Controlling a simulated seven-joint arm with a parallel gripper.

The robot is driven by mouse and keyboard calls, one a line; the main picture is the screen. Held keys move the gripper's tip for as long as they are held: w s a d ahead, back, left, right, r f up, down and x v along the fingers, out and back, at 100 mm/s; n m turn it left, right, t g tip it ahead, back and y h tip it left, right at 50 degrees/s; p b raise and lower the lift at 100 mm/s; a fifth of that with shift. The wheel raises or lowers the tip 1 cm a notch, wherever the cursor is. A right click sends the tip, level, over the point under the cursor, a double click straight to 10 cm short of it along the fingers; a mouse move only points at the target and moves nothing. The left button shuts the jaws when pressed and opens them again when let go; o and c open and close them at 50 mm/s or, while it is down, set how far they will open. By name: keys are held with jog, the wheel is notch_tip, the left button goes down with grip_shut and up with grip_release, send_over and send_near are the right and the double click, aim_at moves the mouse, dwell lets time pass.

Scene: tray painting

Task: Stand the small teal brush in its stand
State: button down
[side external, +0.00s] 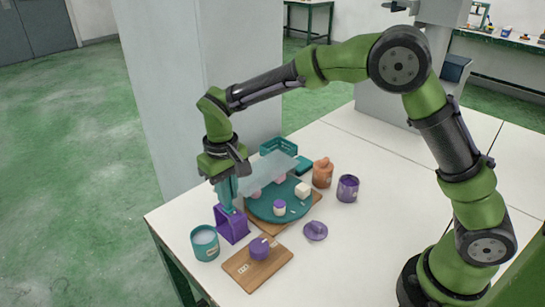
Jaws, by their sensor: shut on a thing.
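My gripper (228,178) points down at the left of the table and is shut on the small teal brush (226,194). The brush hangs roughly upright below the jaws, and its lower end meets the top of a purple stand (233,226) in this view. I cannot tell whether that end is inside the stand or just in front of or above it. The stand is an open, frame-like block on the white table.
A teal turntable (265,211) with small pieces lies right of the stand, under a translucent sheet (267,174). A teal cup (205,243) and a wooden board (243,272) with a purple pot (260,249) are in front. A purple cup (347,188) and orange bottle (322,173) stand farther right.

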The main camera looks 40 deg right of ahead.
jog(key=c, duration=0.5)
grip_release()
jog(key=shift+c, duration=0.2)
jog(key=shift+r, duration=3)
jog(key=shift+r, duration=0.1)
